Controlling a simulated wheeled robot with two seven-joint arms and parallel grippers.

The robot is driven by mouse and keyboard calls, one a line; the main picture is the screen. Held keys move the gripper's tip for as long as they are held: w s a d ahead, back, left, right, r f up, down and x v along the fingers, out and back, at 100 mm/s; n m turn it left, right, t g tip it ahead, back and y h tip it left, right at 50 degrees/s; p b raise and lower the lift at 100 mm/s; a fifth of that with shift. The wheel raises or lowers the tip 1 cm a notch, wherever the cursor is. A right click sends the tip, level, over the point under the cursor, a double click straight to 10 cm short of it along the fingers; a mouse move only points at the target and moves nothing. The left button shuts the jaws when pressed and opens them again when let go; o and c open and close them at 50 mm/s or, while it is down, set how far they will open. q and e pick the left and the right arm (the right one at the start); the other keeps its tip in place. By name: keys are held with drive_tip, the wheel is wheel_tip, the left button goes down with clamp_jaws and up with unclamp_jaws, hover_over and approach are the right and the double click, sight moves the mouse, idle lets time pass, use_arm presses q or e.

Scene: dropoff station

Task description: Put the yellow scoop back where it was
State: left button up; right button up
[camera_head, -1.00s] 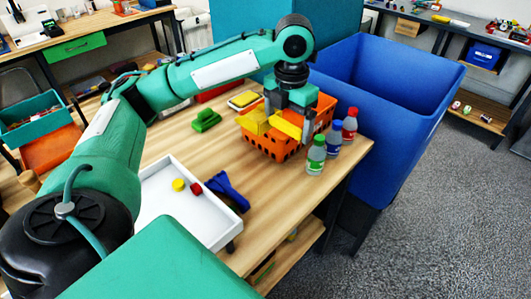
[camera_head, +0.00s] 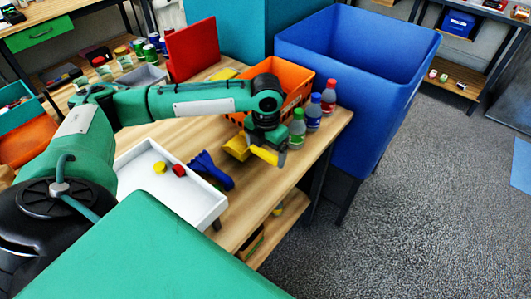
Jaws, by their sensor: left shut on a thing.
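The yellow scoop (camera_head: 237,147) is in my left gripper (camera_head: 258,148), which is shut on it. Its yellow handle (camera_head: 265,155) sticks out to the right of the fingers. The gripper is in front of the orange basket (camera_head: 296,74), above the table's front right part. My wrist and forearm hide part of the basket. I cannot tell whether the scoop touches the table. My right gripper is not in view.
Green-, blue- and red-capped bottles (camera_head: 297,130) stand right of the gripper near the table edge. A blue brush-like tool (camera_head: 212,170) lies beside the white tray (camera_head: 205,207). A large blue bin (camera_head: 360,95) stands behind right. Bare table (camera_head: 262,190) lies in front.

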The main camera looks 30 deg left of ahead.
use_arm(q)
drive_tip(key=shift+f, duration=0.75)
drive_tip(key=o, duration=1.1)
drive_tip(key=shift+f, duration=0.15)
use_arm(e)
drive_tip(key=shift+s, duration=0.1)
use_arm(q)
drive_tip(key=shift+r, duration=0.2)
wheel_tip(320, 180, up, 12)
drive_tip(key=shift+b, duration=0.3)
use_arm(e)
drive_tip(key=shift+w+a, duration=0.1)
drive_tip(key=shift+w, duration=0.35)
